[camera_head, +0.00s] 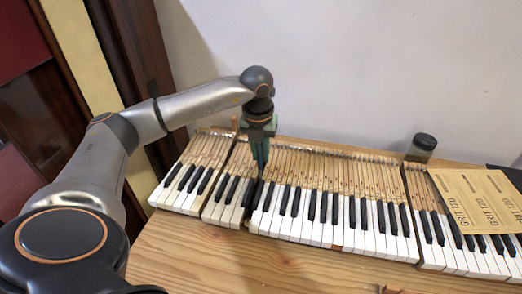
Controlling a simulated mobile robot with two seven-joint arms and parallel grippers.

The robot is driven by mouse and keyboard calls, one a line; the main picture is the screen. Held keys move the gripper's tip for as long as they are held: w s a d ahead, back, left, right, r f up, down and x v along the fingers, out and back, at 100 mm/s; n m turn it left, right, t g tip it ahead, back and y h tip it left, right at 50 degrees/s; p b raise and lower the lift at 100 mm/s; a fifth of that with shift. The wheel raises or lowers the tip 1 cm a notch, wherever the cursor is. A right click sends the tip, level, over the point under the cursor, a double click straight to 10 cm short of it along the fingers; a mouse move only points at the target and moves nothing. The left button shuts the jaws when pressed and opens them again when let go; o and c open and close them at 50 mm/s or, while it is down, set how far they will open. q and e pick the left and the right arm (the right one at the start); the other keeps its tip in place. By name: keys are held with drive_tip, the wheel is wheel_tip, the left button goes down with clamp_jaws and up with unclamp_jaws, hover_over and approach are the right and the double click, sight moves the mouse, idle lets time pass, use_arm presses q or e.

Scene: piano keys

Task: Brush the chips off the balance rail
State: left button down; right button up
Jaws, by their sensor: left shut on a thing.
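The piano keys (335,228) lie in a row on the wooden table, their bare wooden rear parts toward the wall. A narrow dark gap (251,201) between the keys shows on the left side of the row. My left gripper (261,166) points down over the keys just behind this gap. Its fingers are close together, shut on what seems to be the brush, which they mostly hide. The balance rail and any chips on it are too small or too hidden to make out. My right gripper is not in view.
Tan sandpaper sheets (475,198) marked as grit lie over the keys at the right. A jar with a dark lid (422,147) stands behind the keys near the wall (330,70). The table's front left area (210,255) is clear. Small reddish bits show at the bottom edge.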

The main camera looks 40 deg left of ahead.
use_arm(q)
drive_tip(key=shift+w+a, duration=0.2)
drive_tip(key=shift+w, duration=0.2)
drive_tip(key=shift+s+d+f, duration=0.15)
drive_tip(key=shift+s, duration=0.2)
drive_tip(key=shift+w+p, duration=0.25)
drive_tip(key=shift+p, duration=0.2)
drive_tip(key=shift+s, duration=0.15)
drive_tip(key=shift+p, duration=0.3)
idle(0.4)
drive_tip(key=shift+p, duration=0.35)
